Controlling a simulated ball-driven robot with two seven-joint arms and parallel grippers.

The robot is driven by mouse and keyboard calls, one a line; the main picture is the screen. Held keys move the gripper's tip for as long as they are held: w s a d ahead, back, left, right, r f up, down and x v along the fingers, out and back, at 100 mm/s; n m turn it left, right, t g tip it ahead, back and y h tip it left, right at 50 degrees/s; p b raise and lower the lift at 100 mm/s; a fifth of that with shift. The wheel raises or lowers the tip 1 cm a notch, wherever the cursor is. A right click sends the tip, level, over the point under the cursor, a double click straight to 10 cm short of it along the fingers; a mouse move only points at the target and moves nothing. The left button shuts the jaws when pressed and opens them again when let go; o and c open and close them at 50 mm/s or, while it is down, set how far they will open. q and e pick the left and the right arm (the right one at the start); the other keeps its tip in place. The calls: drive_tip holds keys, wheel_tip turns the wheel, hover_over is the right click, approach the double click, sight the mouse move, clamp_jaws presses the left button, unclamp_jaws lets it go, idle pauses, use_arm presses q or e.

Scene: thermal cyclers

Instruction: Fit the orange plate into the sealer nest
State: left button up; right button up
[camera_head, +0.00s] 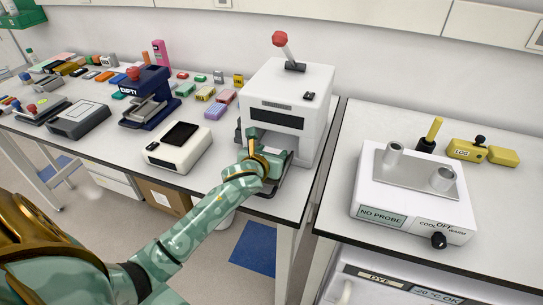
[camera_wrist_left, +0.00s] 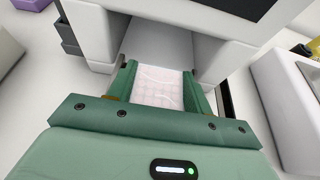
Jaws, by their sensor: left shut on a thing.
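The sealer (camera_head: 290,85) is a white box with a red-knobbed lever on top, standing at the right end of the left bench. My left gripper (camera_head: 272,152) is at its front opening, over the dark tray. In the left wrist view, the green fingers of my left gripper (camera_wrist_left: 158,82) are shut on the sides of a plate (camera_wrist_left: 158,90) with a pale top. Small orange patches show beside the fingers. A grey surface (camera_wrist_left: 160,45) runs into the sealer's opening beyond the plate. The nest's seat and the plate's underside are hidden. My right gripper is not in view.
A white device with a dark screen (camera_head: 179,147) stands left of the sealer. A navy press marked EMPTY (camera_head: 148,95) is farther left. Several small coloured boxes lie behind. Right of a gap, another bench holds a white unit marked NO PROBE (camera_head: 405,200).

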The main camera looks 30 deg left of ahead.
use_arm(q)
drive_tip(key=shift+r, duration=0.15)
drive_tip(key=o, duration=1)
drive_tip(key=shift+c, duration=0.2)
drive_tip(key=shift+s+r, duration=0.1)
drive_tip(key=shift+s, duration=0.1)
drive_tip(key=p+v, duration=0.3)
drive_tip(key=v, duration=0.8)
drive_tip(key=shift+s+d+p, duration=0.15)
drive_tip(key=shift+s+p, duration=0.15)
drive_tip(key=shift+s, duration=0.05)
